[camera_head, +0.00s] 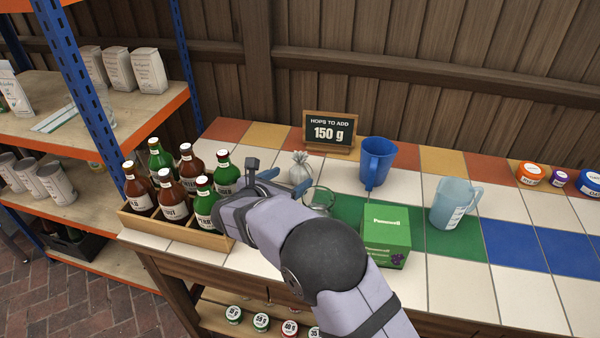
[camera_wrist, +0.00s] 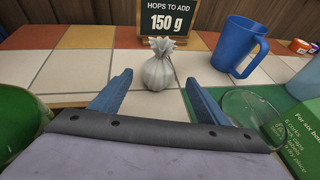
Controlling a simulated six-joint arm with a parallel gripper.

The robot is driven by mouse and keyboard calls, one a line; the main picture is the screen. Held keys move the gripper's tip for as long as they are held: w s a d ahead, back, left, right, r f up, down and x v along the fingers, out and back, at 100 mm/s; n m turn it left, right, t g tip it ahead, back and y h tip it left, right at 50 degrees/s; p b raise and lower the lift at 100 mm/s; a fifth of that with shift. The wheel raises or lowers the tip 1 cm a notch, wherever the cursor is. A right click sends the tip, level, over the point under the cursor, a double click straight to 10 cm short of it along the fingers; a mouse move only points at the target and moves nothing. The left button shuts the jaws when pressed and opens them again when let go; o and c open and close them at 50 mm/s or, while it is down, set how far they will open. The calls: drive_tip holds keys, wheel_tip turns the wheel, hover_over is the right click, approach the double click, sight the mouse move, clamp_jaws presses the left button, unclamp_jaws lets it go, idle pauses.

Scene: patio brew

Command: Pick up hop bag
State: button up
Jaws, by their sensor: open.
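The hop bag (camera_head: 299,172) is a small pale sack tied at the top. It stands upright on the tiled counter, in front of the sign. In the wrist view the hop bag (camera_wrist: 159,66) is ahead of my gripper (camera_wrist: 157,88), roughly centred between the two blue fingers and beyond their tips. My gripper (camera_head: 262,172) is open and empty, and it shows to the left of the bag in the head view. The fingers do not touch the bag as far as the wrist view shows.
A wooden crate of bottles (camera_head: 170,226) stands left of my gripper. A glass bowl (camera_wrist: 252,106) is close by the right finger. A blue jug (camera_head: 376,163), a green box (camera_head: 387,235) and a pale blue jug (camera_head: 453,203) stand to the right. The sign (camera_head: 330,131) is behind.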

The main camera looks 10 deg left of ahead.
sight(295, 175)
drive_tip(key=shift+p+x, duration=0.4)
drive_tip(key=shift+x, duration=3.2)
drive_tip(key=shift+a+f, duration=0.1)
drive_tip(key=shift+a, duration=0.1)
drive_tip(key=c, duration=1.1)
